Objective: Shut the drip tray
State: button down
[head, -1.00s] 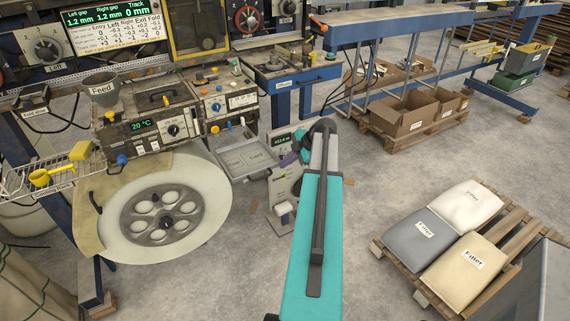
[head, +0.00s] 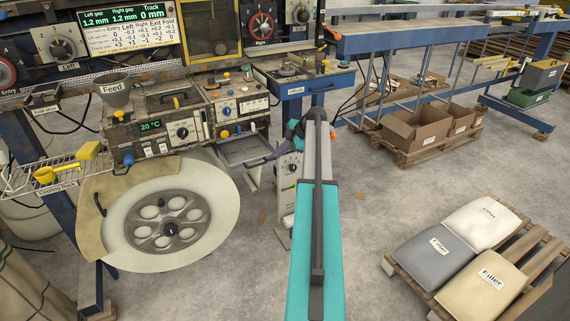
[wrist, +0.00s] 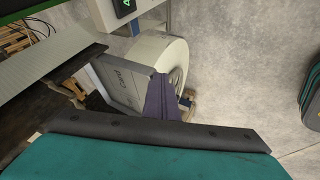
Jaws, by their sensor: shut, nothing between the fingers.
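The drip tray appears to be the grey drawer (head: 240,150) below the control box in the head view. It sticks out a little, with a dark handle on its front. In the wrist view the grey tray (wrist: 112,88) shows with a piece marked "Card" in it. My gripper (wrist: 160,82) is shut and empty, its dark purple fingers at the tray's front edge. They look to be against it, but I cannot be sure of contact.
A large pale reel (head: 210,205) stands left of and below the tray. A grey upright unit with a dial (head: 290,168) stands close behind my arm. A pallet with filler bags (head: 440,249) lies at the right.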

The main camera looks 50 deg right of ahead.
jog(key=w, duration=0.1)
jog(key=w+d+b, duration=0.1)
jog(key=w, duration=0.1)
jog(key=w+d, duration=0.1)
jog(key=shift+w, duration=0.35)
jog(key=shift+w+r+b, duration=0.15)
jog(key=shift+w+b, duration=0.05)
jog(key=shift+b, duration=0.1)
jog(key=shift+w, duration=0.1)
jog(key=shift+s+a, duration=0.45)
jog(key=shift+s, duration=0.25)
jog(key=s+a+b, duration=0.1)
jog(key=s, duration=0.2)
jog(key=b, duration=0.2)
send_near(275, 150)
jog(key=s, duration=0.1)
jog(key=s+r, duration=0.1)
jog(key=s, duration=0.1)
jog(key=shift+s+a+r, duration=0.15)
jog(key=shift+a+r, duration=0.05)
jog(key=shift+a, duration=0.15)
